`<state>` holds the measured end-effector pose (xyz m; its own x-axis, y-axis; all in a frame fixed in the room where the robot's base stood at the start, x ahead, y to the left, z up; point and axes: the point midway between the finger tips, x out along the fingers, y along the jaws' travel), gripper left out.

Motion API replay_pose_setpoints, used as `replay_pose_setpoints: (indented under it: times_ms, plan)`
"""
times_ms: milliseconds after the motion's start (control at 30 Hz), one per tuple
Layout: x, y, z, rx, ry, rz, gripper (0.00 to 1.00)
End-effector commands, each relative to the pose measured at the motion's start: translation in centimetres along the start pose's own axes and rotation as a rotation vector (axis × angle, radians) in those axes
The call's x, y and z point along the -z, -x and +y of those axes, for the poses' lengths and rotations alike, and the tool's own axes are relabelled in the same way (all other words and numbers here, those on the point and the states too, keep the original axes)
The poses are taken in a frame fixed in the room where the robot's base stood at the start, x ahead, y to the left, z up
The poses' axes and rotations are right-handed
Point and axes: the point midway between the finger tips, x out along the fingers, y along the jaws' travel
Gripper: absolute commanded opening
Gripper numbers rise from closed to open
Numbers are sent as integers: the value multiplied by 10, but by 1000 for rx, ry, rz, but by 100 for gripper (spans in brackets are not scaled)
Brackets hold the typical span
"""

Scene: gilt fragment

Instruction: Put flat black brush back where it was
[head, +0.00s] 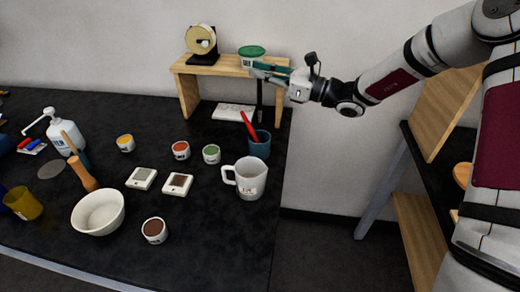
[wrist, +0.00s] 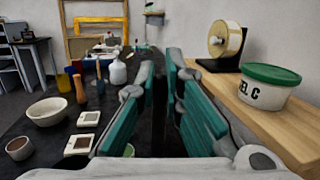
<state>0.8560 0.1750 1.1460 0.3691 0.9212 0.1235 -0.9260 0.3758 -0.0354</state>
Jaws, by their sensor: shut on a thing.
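My gripper (head: 268,72) is held high at the right end of the small wooden shelf, beside the green-lidded tub. It is shut on the flat black brush (head: 259,98), which hangs down as a dark narrow strip below the fingers. In the wrist view the brush (wrist: 159,95) is a dark upright strip between the teal finger pads. Its lower end is hard to make out in the head view. A blue cup (head: 260,148) stands on the black table below the gripper, with a red-handled tool (head: 249,126) leaning in it.
The wooden shelf (head: 222,68) bears a tape roll (head: 201,40) and the green-lidded tub (head: 252,52). A white mug (head: 249,182) stands in front of the blue cup. Small paint pots, a white bowl (head: 98,213) and a pump bottle (head: 64,135) stand farther left.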

Motion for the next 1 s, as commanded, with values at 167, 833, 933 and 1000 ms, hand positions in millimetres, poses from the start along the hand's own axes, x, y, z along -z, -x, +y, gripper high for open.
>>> replay_pose_setpoints:
  times_ms: [167, 833, 933, 1000]
  plan:
    - [19, 0, -6, 1, -1, -5, 0]
    - [91, 9, -3, 1, -2, -7, 0]
    - [105, 10, -2, 1, -3, -8, 0]
    - [114, 11, -2, 1, -3, -8, 0]
